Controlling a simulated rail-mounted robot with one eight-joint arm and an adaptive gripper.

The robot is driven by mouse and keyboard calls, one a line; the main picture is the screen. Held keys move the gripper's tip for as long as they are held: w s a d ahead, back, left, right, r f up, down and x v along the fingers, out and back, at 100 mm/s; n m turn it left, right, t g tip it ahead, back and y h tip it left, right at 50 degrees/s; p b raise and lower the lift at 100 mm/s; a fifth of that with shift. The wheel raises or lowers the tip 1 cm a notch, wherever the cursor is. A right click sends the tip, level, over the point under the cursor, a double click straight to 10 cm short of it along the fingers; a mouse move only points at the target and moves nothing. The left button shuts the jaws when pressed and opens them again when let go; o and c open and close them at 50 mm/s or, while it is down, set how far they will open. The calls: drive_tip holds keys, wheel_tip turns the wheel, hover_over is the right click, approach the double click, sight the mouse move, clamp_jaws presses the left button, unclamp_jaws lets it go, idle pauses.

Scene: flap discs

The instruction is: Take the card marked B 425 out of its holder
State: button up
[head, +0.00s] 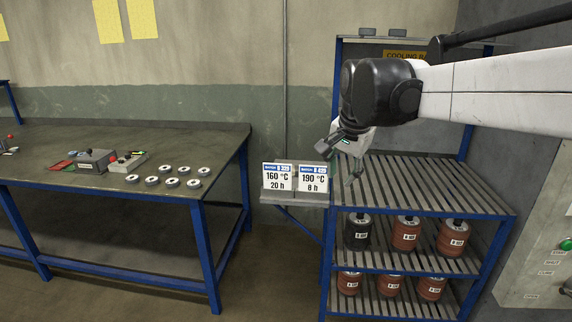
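Two white cards with blue top strips stand side by side, upright, on a small grey holder shelf (295,200) between the workbench and the rack. The left card (277,178) reads 160 °C, 20 h. The right card (313,179) reads 190 °C, 8 h. The batch numbers on the blue strips are too small to read surely, so I cannot tell which is B 425. My gripper (343,164) is just right of and above the right card, in front of the rack. It appears apart from both cards and holds no card. Its finger opening is unclear from this angle.
A blue-framed workbench (75,190) on the left carries several flap discs (168,182) and small boxes (95,160). A slatted rack (430,190) on the right holds several dark and orange-brown containers (406,233). A control panel (545,250) stands at the far right.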

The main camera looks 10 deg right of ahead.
drive_tip(key=w+r+m+g+p, duration=0.25)
drive_tip(key=w+m+p, duration=0.3)
drive_tip(key=w, duration=1.05)
drive_tip(key=m+g+p, duration=0.2)
drive_tip(key=m+p, duration=0.4)
drive_tip(key=p, duration=0.1)
hover_over(313, 178)
wheel_tip(313, 178, down, 5)
drive_tip(key=shift+w+d+f+m, duration=0.1)
drive_tip(key=shift+w+f+m, duration=0.05)
drive_tip(key=shift+f+m, duration=0.3)
drive_tip(key=shift+f, duration=0.4)
wheel_tip(313, 178, down, 11)
drive_tip(key=b, duration=0.5)
drive_tip(key=shift+f+b, duration=0.15)
drive_tip(key=shift+b, duration=0.25)
drive_tip(key=shift+c, duration=0.2)
clamp_jaws()
